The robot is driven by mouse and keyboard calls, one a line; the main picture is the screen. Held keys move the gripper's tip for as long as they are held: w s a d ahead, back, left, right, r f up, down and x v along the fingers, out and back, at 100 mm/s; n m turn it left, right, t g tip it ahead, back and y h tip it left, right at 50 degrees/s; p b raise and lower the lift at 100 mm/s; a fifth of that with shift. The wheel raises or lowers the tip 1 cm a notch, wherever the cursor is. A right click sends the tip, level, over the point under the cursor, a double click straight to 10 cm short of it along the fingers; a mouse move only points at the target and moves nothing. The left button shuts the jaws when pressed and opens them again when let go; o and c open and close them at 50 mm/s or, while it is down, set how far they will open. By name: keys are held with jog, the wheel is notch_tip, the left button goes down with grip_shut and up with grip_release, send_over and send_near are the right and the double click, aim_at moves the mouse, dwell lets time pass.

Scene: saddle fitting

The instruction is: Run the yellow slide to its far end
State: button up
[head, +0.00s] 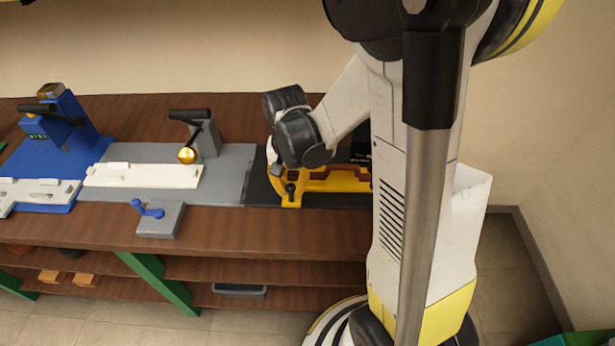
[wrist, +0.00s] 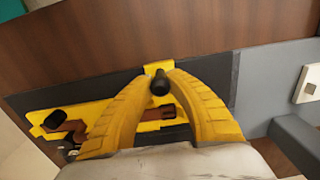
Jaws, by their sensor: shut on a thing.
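The yellow slide (head: 335,184) lies on a black mat at the right of the bench, partly hidden behind my arm. It also shows in the wrist view (wrist: 154,70), with brown parts (wrist: 101,125) beside it. A dark knob (wrist: 160,86) stands on its front end, by the bench's front edge. My gripper (wrist: 160,80) is shut on this knob, one yellow finger on each side. In the head view my gripper (head: 289,180) is over the slide's left front corner, mostly hidden by my wrist. The slide's right end is hidden there.
Left of the mat is a grey plate (head: 225,160) with a white block (head: 145,175) and a black-handled clamp (head: 205,135). A blue fixture (head: 60,135) stands farther left.

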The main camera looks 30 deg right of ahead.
jog(key=shift+o, duration=0.2)
jog(key=shift+s+d, duration=0.7)
jog(key=shift+d, duration=0.25)
jog(key=shift+s+d, duration=0.65)
jog(key=shift+d, duration=0.3)
jog(key=shift+o, duration=0.5)
jog(key=shift+o, duration=0.3)
jog(key=shift+s+d, duration=0.1)
jog(key=o, duration=0.7)
jog(key=shift+s+d, duration=0.1)
notch_tip(320, 180, up, 6)
jog(key=p, duration=0.4)
